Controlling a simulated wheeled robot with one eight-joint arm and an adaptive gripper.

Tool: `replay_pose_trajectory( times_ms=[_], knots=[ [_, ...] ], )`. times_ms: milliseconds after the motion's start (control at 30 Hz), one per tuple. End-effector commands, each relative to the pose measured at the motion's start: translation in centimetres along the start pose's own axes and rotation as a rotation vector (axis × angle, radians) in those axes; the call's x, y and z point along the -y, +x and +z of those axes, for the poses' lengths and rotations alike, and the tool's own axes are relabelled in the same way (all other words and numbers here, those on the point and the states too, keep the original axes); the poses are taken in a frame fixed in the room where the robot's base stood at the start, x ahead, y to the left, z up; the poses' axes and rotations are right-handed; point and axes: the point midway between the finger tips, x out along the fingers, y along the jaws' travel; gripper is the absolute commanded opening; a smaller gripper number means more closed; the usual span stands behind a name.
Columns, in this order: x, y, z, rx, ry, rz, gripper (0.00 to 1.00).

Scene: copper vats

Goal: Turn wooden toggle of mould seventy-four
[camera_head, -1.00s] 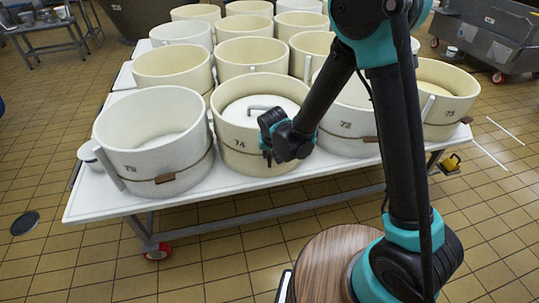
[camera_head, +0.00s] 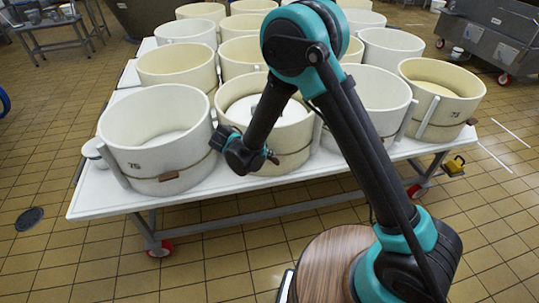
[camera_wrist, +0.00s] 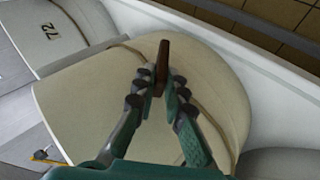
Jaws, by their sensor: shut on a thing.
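Mould seventy-four (camera_head: 290,137) is the cream tub at the front middle of the white table, with a lid with a handle inside; its number is hidden behind my arm. It fills the middle of the wrist view (camera_wrist: 85,105). A cord (camera_wrist: 205,115) runs around its wall. The brown wooden toggle (camera_wrist: 162,58) stands on this cord, at an angle to it. My gripper (camera_wrist: 166,86) is shut on the toggle's near end, a finger on each side. In the head view, my gripper (camera_head: 270,156) is at the mould's front wall, where the toggle is hard to make out.
A whiter mould marked 75 (camera_head: 140,148) stands close on the left, its own toggle in front. Mould 72 (camera_wrist: 55,35) stands on the other side, partly behind my arm in the head view. More moulds fill the table behind. The floor (camera_head: 100,265) in front is clear.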

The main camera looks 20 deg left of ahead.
Motion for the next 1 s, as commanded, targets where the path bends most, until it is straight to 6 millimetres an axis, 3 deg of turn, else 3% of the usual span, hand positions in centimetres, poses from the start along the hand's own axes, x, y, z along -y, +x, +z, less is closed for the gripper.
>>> replay_pose_trajectory(
  times_ms=[600, 1000],
  knots=[
    [2.1, 0.6, 0.2, -0.001, -0.220, 0.532, 0.00],
    [2.6, 1.2, 0.4, -0.004, -0.321, 0.768, 0.00]
  ],
)
